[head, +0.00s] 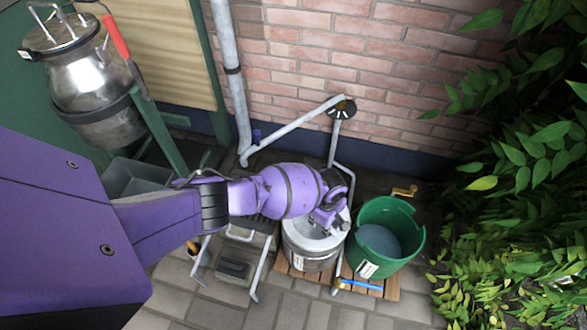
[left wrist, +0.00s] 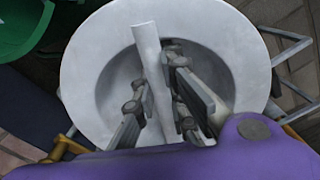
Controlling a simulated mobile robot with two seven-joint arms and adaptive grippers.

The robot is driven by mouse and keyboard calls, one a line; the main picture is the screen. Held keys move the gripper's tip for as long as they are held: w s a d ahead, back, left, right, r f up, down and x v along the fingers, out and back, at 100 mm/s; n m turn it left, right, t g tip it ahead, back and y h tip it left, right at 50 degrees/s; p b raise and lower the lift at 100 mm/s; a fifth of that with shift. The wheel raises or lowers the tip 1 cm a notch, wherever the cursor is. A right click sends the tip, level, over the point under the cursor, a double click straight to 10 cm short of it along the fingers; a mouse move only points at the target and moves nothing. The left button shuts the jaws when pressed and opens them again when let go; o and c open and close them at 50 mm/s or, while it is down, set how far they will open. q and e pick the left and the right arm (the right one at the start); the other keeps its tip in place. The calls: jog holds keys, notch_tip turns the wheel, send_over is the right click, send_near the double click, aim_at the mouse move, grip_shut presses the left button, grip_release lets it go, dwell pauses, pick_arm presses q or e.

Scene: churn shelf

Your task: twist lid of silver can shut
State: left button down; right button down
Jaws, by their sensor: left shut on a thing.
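The silver can (head: 308,254) stands upright on a wooden slatted base, partly covered from above by my left arm. Its pale grey round lid (left wrist: 85,70) fills much of the left wrist view, with a straight bar handle (left wrist: 148,50) across its dished middle. My left gripper (left wrist: 160,85) has one finger on each side of this bar and is shut on it. In the head view my left gripper (head: 330,214) is over the lid, its fingers mostly hidden. I cannot tell how far the lid is turned. My right gripper is in neither view.
A green tub (head: 386,236) stands close to the right of the can. A blue-handled tap (head: 358,285) is low in front. A metal churn (head: 92,85) hangs at upper left. Pipes and a brick wall (head: 390,70) are behind; leafy plants (head: 520,210) fill the right.

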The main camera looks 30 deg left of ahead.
pick_arm(q)
jog(key=shift+w+r, duration=0.15)
jog(key=shift+w, duration=0.1)
jog(key=c, duration=1.7)
grip_release()
jog(key=r, duration=1.2)
jog(key=shift+s, duration=0.2)
